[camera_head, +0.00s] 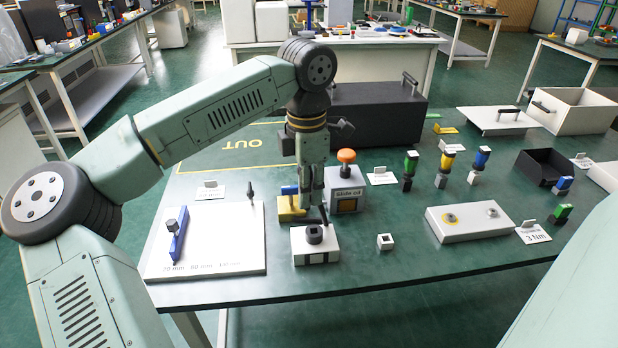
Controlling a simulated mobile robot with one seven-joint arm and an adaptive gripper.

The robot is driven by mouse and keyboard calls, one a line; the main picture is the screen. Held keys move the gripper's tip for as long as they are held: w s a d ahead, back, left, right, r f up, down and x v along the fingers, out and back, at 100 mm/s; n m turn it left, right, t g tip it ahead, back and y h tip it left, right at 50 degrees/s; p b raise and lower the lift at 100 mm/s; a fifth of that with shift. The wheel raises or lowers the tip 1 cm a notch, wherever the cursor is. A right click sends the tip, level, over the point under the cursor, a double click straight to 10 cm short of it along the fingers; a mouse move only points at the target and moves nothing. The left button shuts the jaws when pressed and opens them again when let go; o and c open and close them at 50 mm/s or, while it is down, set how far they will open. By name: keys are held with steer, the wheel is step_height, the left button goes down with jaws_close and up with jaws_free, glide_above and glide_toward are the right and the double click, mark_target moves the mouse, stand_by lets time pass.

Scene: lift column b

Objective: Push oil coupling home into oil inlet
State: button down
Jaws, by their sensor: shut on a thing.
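My gripper (313,207) points straight down over the middle of the table. Its fingers are closed on a small dark part (323,215), perhaps the oil coupling, largely hidden by the fingers. Just below, a white block with black stripes (301,246) bears a dark square-topped fitting (314,234). This may be the oil inlet; whether the held part touches it cannot be told.
A yellow block (287,212) stands close left of the gripper. A white board (215,255) with a blue tool lies left. A black case (370,115) is behind.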

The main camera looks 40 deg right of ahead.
steer(key=shift+s+d+r+m, duration=0.1)
steer(key=shift+s+d+m, duration=0.2)
steer(key=shift+s+d, duration=0.25)
steer(key=shift+w, duration=0.15)
steer(key=b, duration=0.4)
glide_above(314, 240)
steer(key=w, duration=0.1)
steer(key=shift+d+f, duration=0.25)
steer(key=shift+f, duration=1.15)
steer(key=shift+d+f, duration=0.2)
steer(key=shift+f, duration=1.2)
steer(key=shift+f, duration=0.4)
steer(key=shift+f, duration=0.25)
steer(key=shift+f, duration=0.95)
steer(key=c, duration=1.3)
jaws_free()
